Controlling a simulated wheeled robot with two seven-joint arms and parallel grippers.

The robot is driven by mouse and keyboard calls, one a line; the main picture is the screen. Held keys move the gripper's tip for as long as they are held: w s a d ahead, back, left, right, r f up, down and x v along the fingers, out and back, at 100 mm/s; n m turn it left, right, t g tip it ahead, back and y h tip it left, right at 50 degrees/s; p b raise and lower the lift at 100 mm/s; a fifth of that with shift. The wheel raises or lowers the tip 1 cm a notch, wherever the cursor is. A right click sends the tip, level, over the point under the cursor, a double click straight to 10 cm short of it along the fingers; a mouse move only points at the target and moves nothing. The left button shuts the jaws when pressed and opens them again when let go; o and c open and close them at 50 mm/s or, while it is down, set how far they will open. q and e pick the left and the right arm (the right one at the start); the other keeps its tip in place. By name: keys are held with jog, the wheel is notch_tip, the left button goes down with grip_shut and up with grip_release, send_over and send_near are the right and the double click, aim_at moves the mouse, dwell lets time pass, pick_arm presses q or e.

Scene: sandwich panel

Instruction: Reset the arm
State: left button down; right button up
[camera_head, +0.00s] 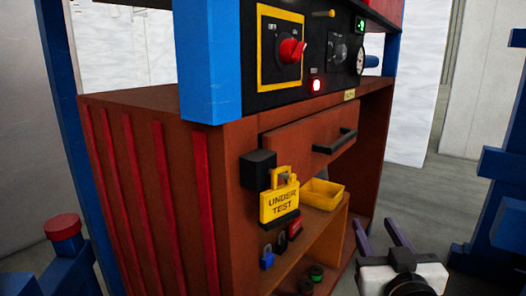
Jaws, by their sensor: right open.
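My right gripper (374,226) is at the bottom right, a white and black body with two dark fingers spread apart. It is open, with nothing visible between the fingers. It appears in front of the right side of the brown cabinet (170,101), apart from the yellow padlock-shaped "UNDER TEST" tag (279,203). My left gripper is not in view.
Below are a drawer handle (334,141), a yellow bin (323,194) and small padlocks (267,257). Blue structures (505,215) stand right; open floor lies between.

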jog(key=s+d+f+g, duration=0.1)
jog(key=s+f+g, duration=0.2)
jog(key=s+f, duration=0.45)
jog(key=s+f+g, duration=0.4)
jog(key=f, duration=0.6)
jog(key=s+a+f+n+g+y, duration=0.1)
jog(key=s+f+g, duration=0.4)
jog(key=s, duration=0.5)
jog(key=s+f+n+g+y, duration=0.1)
jog(key=s+f+g, duration=0.1)
jog(key=s+f, duration=0.7)
jog(key=w+a+f+t+y, duration=0.25)
jog(key=a+t, duration=0.25)
jog(key=a, duration=0.3)
pick_arm(q)
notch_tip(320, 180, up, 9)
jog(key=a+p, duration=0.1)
jog(key=p, duration=1.3)
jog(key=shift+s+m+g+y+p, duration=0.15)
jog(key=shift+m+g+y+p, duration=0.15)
jog(key=shift+p, duration=0.1)
pick_arm(e)
notch_tip(320, 180, up, 9)
jog(key=d, duration=0.1)
jog(key=shift+w+d+r+h, duration=0.2)
jog(key=shift+w+h, duration=0.15)
